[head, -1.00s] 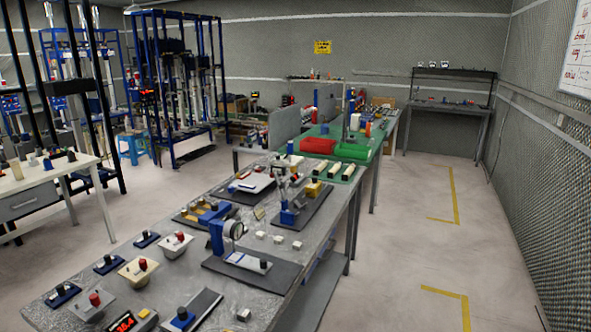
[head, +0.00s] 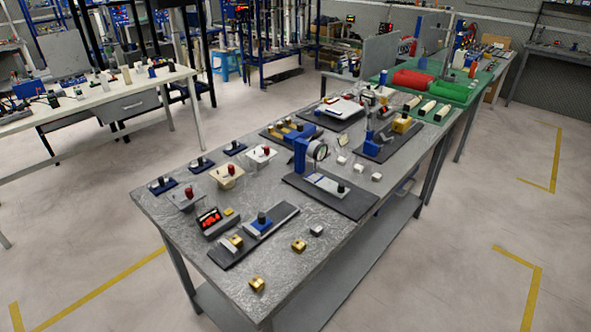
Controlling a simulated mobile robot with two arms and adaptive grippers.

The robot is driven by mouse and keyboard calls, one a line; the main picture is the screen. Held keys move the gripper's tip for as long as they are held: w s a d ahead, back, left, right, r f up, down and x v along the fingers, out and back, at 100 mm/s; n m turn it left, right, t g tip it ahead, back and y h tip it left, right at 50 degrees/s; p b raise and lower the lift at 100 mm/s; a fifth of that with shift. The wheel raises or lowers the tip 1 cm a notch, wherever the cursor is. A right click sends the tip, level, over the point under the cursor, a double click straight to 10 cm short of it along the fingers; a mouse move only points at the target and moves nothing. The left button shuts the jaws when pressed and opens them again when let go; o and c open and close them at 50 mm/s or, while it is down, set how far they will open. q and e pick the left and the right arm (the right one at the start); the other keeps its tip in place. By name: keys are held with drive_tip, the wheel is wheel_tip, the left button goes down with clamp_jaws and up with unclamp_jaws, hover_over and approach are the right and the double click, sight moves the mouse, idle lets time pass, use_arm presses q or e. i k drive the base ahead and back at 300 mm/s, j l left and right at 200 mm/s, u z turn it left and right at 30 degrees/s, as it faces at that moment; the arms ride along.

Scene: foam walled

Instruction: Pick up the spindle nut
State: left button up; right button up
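Two small brass-coloured pieces lie on the near end of the long grey workbench (head: 170,225). One brass piece (head: 257,284) is close to the front edge. The other brass piece (head: 299,245) lies farther back, next to a small grey block (head: 316,230). Either could be the spindle nut; they are too small for me to tell which. A further brass-toned part (head: 236,241) sits on a dark rail with a blue block (head: 258,224). Neither of my grippers shows in the head view.
A red-digit display box (head: 210,219), several knobbed fixtures and a dial gauge stand (head: 301,155) stand on the bench. A green-topped section (head: 457,92) with red and green rolls lies beyond. A white table (head: 110,101) stands at left. Floor around the bench's near end is clear.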

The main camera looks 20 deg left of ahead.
sight(235, 241)
drive_tip(key=j+z, duration=0.5)
drive_tip(key=j, duration=0.95)
drive_tip(key=k, duration=0.1)
